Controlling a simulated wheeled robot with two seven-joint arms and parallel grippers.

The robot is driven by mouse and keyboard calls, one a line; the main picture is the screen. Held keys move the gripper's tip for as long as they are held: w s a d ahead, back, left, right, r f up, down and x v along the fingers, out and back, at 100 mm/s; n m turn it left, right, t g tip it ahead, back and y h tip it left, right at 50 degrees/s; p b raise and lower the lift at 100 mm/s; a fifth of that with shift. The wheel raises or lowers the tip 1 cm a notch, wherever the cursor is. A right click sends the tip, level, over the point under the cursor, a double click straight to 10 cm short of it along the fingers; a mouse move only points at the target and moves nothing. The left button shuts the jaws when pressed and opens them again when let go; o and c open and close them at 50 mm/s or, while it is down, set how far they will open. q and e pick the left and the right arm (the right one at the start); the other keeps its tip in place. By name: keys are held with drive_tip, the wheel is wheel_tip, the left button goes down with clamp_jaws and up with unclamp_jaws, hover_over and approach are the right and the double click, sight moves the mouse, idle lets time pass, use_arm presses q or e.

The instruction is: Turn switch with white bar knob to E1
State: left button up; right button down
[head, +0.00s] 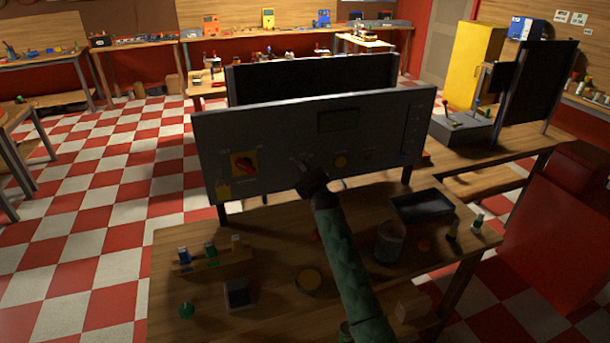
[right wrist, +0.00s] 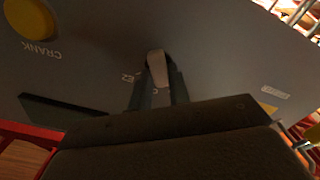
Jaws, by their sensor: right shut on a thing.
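The grey control panel (head: 285,118) stands upright on two legs at the back of the wooden table. My right gripper (head: 308,172) reaches its lower middle from the front. In the right wrist view, the white bar knob (right wrist: 157,66) sits between the two dark fingers of my right gripper (right wrist: 158,90), which are shut on it. Part of a label, seemingly "E2", shows beside the knob, upside down in this view. Other marks are partly covered by the fingers, so the exact setting cannot be read. My left gripper is not in view.
A red rotary switch on a yellow plate (head: 244,165) is at the panel's left. A yellow crank knob (right wrist: 30,18) is near the white knob. A black tray (head: 422,207), a dark cup (head: 389,243) and small parts lie on the table.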

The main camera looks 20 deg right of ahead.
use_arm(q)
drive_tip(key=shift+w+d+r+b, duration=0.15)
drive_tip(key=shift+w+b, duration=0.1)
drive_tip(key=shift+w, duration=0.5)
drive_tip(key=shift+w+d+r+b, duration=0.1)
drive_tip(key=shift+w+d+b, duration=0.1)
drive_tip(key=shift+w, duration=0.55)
use_arm(e)
drive_tip(key=shift+n, duration=1.3)
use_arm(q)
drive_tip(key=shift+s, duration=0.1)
use_arm(e)
drive_tip(key=c, duration=1.3)
unclamp_jaws()
drive_tip(key=shift+s, duration=0.1)
drive_tip(key=shift+s+f+b, duration=0.15)
drive_tip(key=shift+s+b, duration=0.15)
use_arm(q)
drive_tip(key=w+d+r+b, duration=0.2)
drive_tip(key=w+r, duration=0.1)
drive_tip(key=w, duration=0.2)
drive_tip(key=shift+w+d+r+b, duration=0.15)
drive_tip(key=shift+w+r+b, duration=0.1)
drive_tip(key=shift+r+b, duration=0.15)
use_arm(e)
drive_tip(key=shift+s, duration=3.5)
